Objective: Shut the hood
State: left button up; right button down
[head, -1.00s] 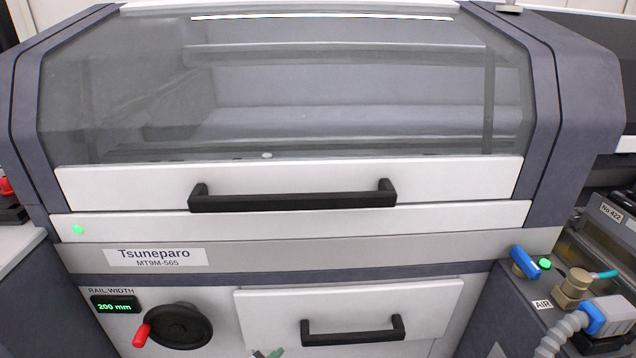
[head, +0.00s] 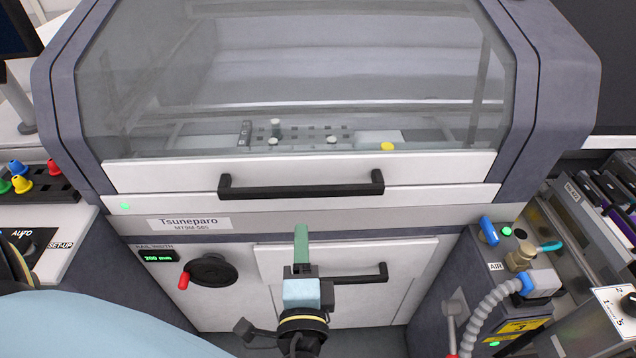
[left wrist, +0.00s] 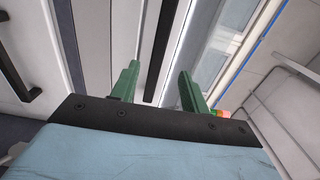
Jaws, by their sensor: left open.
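The hood (head: 290,75) is a clear window in a dark grey frame with a white lower bar. It looks down, its bar lying along the white strip below. A black handle (head: 300,184) runs across the bar. My left gripper (head: 302,235) has green fingers and is below the handle in the head view, apart from it as far as I can tell. In the left wrist view the fingers (left wrist: 158,68) are spread and empty, with the black handle (left wrist: 163,45) showing between and beyond them. My right gripper is not in view.
A drawer with a black handle (head: 375,272) is below, partly hidden by my left gripper. A crank wheel (head: 212,270) with a red knob is on the left. The air unit (head: 522,258) juts out on the right. Coloured caps (head: 22,180) stand on the left side surface.

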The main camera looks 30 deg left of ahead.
aim_at(302, 195)
pick_arm(q)
jog(key=p+x, duration=0.2)
jog(key=x, duration=1.1)
jog(key=shift+a, duration=0.1)
jog(key=shift+c, duration=0.4)
grip_shut()
